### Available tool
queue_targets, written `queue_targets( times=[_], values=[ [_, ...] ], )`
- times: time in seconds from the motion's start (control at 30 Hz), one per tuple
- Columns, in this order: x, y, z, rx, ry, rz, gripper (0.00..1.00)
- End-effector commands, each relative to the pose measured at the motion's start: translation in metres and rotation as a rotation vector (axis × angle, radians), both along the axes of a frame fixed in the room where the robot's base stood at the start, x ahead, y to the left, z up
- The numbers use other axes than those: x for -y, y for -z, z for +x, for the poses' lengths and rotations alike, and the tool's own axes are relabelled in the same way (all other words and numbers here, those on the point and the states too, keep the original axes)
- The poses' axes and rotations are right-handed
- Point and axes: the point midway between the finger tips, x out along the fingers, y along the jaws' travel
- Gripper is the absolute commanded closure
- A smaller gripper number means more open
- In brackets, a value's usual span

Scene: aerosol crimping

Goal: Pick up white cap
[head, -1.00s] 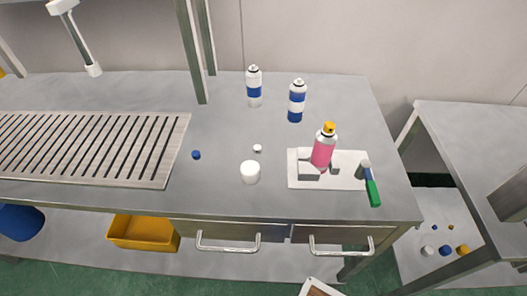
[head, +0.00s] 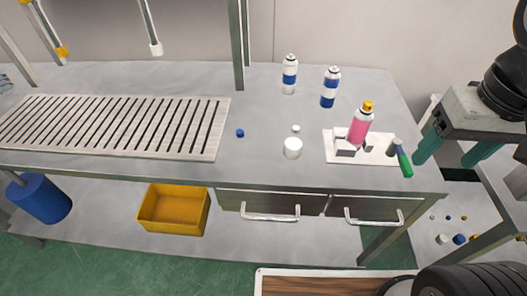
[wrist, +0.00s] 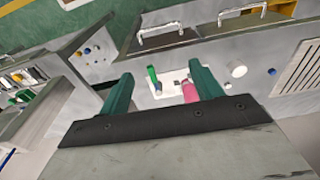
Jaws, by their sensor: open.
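A large white cap (head: 293,148) stands on the steel table, left of the white board. Other small white caps (head: 441,239) lie on the shelf at the lower right. My gripper (head: 454,156) is at the right of the head view, its green fingers apart and empty. It is well away from the large cap. In the wrist view my gripper (wrist: 161,84) is open.
A pink can with a yellow top (head: 360,128) stands on the white board (head: 338,134), beside a green-handled tool (head: 404,160). Two blue-and-white cans (head: 289,76) (head: 330,88) stand behind. A blue cap (head: 240,133) and a slatted grate (head: 190,130) are left.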

Motion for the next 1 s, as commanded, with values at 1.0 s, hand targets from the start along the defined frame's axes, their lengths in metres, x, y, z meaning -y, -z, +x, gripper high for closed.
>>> queue_targets(
  times=[1.0],
  values=[
    [-0.207,0.128,0.177,-0.109,0.454,0.023,0.35]
  ],
)
